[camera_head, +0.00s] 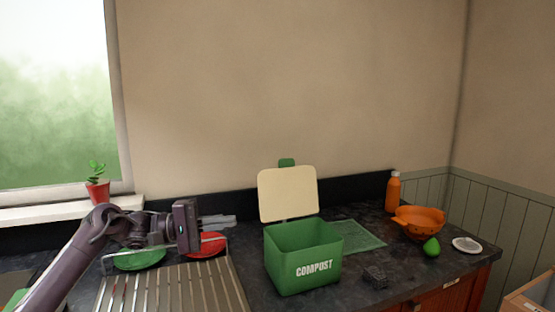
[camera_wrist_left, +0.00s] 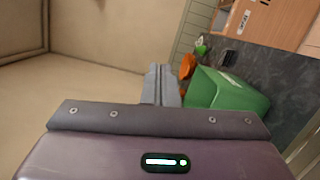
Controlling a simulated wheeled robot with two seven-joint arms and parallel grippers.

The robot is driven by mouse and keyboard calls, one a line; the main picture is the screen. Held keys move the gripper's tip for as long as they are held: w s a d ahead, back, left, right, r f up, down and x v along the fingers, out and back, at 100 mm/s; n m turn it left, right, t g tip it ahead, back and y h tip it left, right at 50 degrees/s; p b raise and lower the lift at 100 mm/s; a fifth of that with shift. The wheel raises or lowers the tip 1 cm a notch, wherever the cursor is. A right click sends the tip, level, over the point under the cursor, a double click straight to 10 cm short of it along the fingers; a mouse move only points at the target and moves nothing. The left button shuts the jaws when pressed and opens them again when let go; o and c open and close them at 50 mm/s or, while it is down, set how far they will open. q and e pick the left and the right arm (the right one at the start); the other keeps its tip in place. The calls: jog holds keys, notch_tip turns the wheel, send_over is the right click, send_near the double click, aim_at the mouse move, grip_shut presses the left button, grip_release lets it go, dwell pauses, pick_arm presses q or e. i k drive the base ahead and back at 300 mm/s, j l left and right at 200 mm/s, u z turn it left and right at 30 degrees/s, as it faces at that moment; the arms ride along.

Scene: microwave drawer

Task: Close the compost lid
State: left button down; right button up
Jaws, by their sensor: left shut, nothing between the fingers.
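The green compost bin (camera_head: 303,262) stands on the dark counter with its white "COMPOST" lettering facing me. Its cream lid (camera_head: 288,194) is open, standing upright at the back edge, with a green tab on top. My left gripper (camera_head: 232,219) is shut and empty, left of the lid, above the dish rack and apart from the bin. In the left wrist view my left gripper (camera_wrist_left: 161,85) points ahead, and the green bin (camera_wrist_left: 228,92) shows to its right. My right gripper is not in view.
A metal dish rack (camera_head: 172,290) with a green plate (camera_head: 139,257) and a red plate (camera_head: 207,245) lies left of the bin. Right of the bin are a green mat (camera_head: 356,237), an orange bottle (camera_head: 393,192), an orange colander (camera_head: 419,221), a green pear-like item (camera_head: 431,247) and a white lid-like disc (camera_head: 467,245).

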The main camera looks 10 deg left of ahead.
aim_at(289, 191)
jog(key=i+j, duration=0.1)
jog(key=i, duration=0.3)
jog(key=i+j, duration=0.15)
jog(key=i, duration=0.3)
jog(key=i+j, duration=0.1)
jog(key=i, duration=0.3)
